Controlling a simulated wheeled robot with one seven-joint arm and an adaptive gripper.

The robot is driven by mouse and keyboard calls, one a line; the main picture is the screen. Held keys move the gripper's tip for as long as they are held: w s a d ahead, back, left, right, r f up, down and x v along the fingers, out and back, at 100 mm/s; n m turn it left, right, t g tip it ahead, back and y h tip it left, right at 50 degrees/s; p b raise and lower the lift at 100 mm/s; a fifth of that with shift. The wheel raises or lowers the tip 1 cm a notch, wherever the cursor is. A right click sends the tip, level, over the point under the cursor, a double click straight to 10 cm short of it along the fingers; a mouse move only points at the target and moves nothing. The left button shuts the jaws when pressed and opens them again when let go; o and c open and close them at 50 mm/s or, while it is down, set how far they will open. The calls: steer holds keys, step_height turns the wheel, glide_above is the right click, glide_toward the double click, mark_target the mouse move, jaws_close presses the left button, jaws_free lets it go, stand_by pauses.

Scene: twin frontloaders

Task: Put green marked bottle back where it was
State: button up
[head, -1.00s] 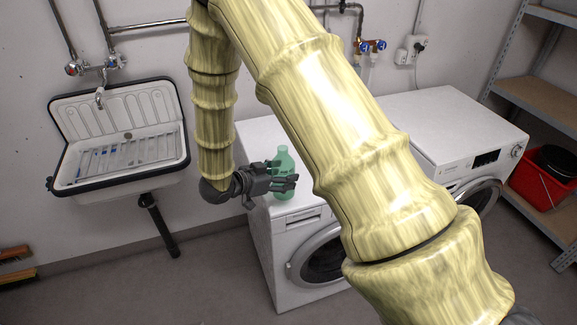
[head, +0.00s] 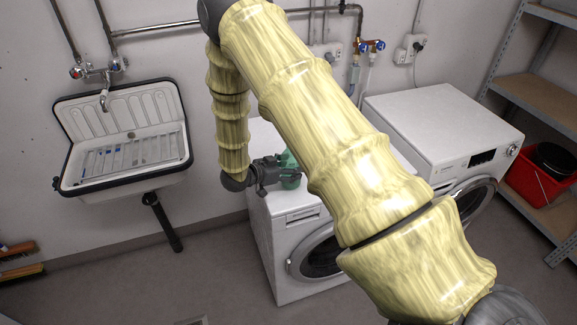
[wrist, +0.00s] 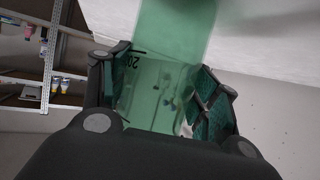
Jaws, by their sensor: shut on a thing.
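The green bottle (head: 289,168) is over the front left part of the left washing machine's top (head: 262,138), partly hidden behind my arm in the head view. My gripper (head: 284,172) is shut around it from the left. In the wrist view the translucent green bottle (wrist: 165,75) stands between the two fingers of my gripper (wrist: 160,100), with dark scale marks on its side. Whether its base touches the machine top is hidden.
The right washing machine (head: 440,118) has a clear white top. A sink (head: 125,185) hangs on the wall at left. A metal shelf (head: 540,95) with a red bucket (head: 535,183) stands at right. Pipes and taps (head: 371,46) run along the back wall.

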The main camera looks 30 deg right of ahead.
steer(key=shift+f, duration=0.25)
steer(key=shift+f, duration=0.15)
steer(key=o, duration=1.6)
steer(key=shift+a+r, duration=0.1)
steer(key=shift+r, duration=0.1)
steer(key=b+v, duration=0.4)
steer(key=v, duration=0.7)
steer(key=shift+a+r+b, duration=0.2)
steer(key=shift+a+b, duration=0.15)
steer(key=shift+b, duration=0.05)
steer(key=shift+s, duration=0.15)
